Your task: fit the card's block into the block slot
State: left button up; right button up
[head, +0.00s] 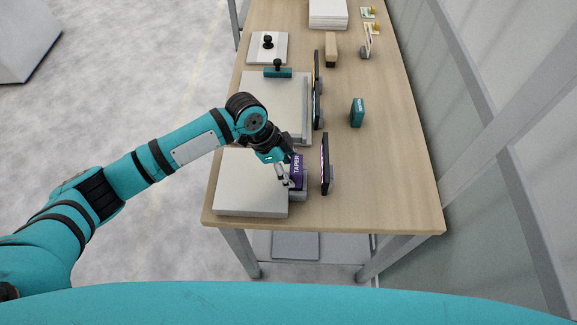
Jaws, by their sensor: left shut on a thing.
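My left gripper (287,176) is shut on a purple block (297,170) with white lettering that seems to read "TAPER". The block is upright at the near end of the table, right beside a pale grey slab (246,182). A small grey base (298,196) shows just below the block; I cannot tell whether the block is in it, touching it or just above it. A dark upright panel (325,163), its face seen nearly edge-on, stands just right of the block. A teal block (357,112) stands farther back, alone. No slot opening is clearly visible. My right gripper is out of view.
The wooden table (385,190) is clear at its near right. Behind the slab are a larger grey plate (270,95), a teal-handled piece (278,71), a white plate with a black knob (267,43), more upright panels (317,75) and a tan block (331,48).

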pick_arm(q)
jog(key=shift+f+b, duration=0.55)
jog(key=shift+f, duration=0.6)
jog(key=o, duration=1.3)
jog(key=shift+o, duration=0.2)
jog(key=v, duration=1.2)
